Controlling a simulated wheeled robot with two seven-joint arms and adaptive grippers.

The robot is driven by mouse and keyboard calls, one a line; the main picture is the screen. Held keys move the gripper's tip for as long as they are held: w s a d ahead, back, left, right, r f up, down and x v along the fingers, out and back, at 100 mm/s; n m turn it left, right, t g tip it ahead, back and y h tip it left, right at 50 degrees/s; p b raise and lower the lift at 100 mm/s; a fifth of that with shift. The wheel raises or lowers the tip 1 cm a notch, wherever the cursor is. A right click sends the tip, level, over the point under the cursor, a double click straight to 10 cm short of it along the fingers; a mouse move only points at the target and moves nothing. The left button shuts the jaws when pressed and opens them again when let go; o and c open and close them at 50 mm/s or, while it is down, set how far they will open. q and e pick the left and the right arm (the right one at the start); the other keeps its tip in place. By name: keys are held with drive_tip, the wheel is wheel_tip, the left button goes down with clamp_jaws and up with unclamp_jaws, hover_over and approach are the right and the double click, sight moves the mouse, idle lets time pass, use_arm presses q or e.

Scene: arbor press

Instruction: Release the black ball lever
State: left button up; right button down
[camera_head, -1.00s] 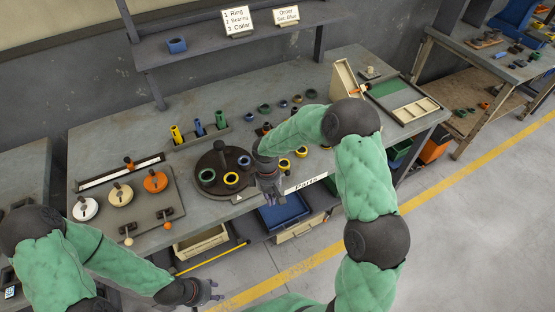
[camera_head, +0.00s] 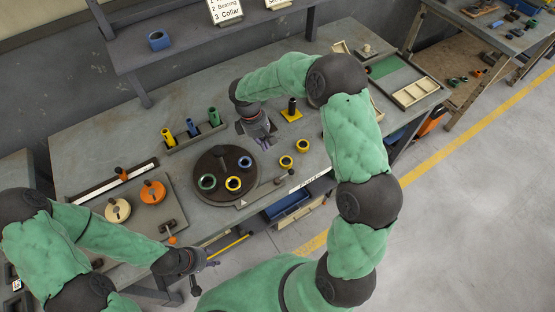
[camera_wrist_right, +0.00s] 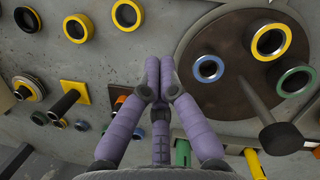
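A dark round turntable (camera_head: 214,193) carries several coloured rings and a dark upright knob (camera_head: 219,152). A grey lever (camera_head: 266,190) lies along its front right rim, with a small dark ball end (camera_head: 291,172). My right gripper (camera_head: 268,138) is behind and above this lever, clear of it. The right wrist view shows the right gripper's fingertips (camera_wrist_right: 160,72) drawn together with nothing held between them. My left gripper (camera_head: 211,263) is in front of the bench, empty, its fingers apart, far from the lever.
Two yellow rings (camera_head: 287,161) lie right of the turntable. A yellow square base with a black post (camera_head: 291,110) stands behind them. A rack with coloured tubes (camera_head: 195,136) is at the back left. A plate with orange knobs (camera_head: 153,192) lies at left.

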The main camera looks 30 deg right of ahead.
drive_tip(key=x, duration=0.9)
drive_tip(key=shift+s+d+f+b, duration=0.1)
drive_tip(key=shift+s+b, duration=0.1)
drive_tip(key=shift+b, duration=0.1)
drive_tip(key=shift+s+d+f, duration=0.3)
drive_tip(key=shift+s+d, duration=0.15)
drive_tip(key=shift+s, duration=0.1)
drive_tip(key=shift+s+d+f, duration=0.25)
drive_tip(key=shift+s+d, duration=0.25)
drive_tip(key=shift+s, duration=0.05)
use_arm(q)
drive_tip(key=shift+s+f, duration=0.15)
use_arm(e)
drive_tip(key=shift+s+d+f, duration=0.1)
drive_tip(key=shift+s+d, duration=0.3)
drive_tip(key=shift+s, duration=0.05)
